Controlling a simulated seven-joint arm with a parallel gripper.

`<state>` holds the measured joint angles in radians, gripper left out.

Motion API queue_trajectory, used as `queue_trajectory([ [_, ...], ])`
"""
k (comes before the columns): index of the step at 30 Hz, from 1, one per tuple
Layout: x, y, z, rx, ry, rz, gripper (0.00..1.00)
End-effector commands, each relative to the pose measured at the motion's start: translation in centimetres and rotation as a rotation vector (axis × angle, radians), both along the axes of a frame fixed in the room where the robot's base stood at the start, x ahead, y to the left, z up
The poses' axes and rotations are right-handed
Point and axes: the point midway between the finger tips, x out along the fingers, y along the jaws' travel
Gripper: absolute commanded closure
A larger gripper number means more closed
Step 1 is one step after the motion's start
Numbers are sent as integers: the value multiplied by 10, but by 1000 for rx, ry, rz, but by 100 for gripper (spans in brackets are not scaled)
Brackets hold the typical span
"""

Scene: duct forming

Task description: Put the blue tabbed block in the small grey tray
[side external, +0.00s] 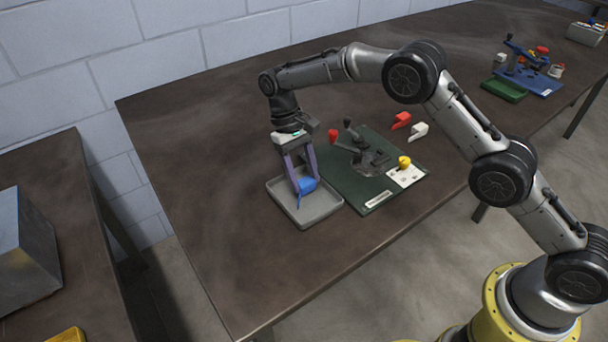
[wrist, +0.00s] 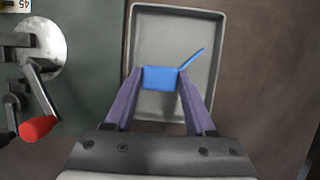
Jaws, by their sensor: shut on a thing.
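The blue tabbed block (side external: 307,185) is between the fingers of my gripper (side external: 300,188), which is shut on it. In the wrist view the blue block (wrist: 160,78) sits between the two purple fingertips of my gripper (wrist: 160,82), with its thin tab pointing up and to the right. The small grey tray (side external: 318,212) lies on the brown table, and the block is over its inside. The tray (wrist: 190,20) also shows beneath the block in the wrist view. I cannot tell whether the block touches the tray floor.
A green board (side external: 335,190) with red- and black-knobbed levers and a yellow knob (side external: 404,162) stands right beside the tray. A red piece (side external: 401,120) and a white piece (side external: 418,130) lie behind it. The table left of the tray is clear.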

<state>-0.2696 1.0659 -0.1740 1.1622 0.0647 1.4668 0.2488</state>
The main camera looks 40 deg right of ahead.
Motion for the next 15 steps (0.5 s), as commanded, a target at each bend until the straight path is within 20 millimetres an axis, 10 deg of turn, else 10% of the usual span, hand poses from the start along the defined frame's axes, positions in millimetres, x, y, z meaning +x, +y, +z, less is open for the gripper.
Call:
queue_trajectory([
  [8, 0, 0, -3, 0, 1, 0, 100],
  [9, 0, 0, -2, 0, 0, 0, 38],
  [15, 0, 0, -2, 0, 0, 0, 32],
])
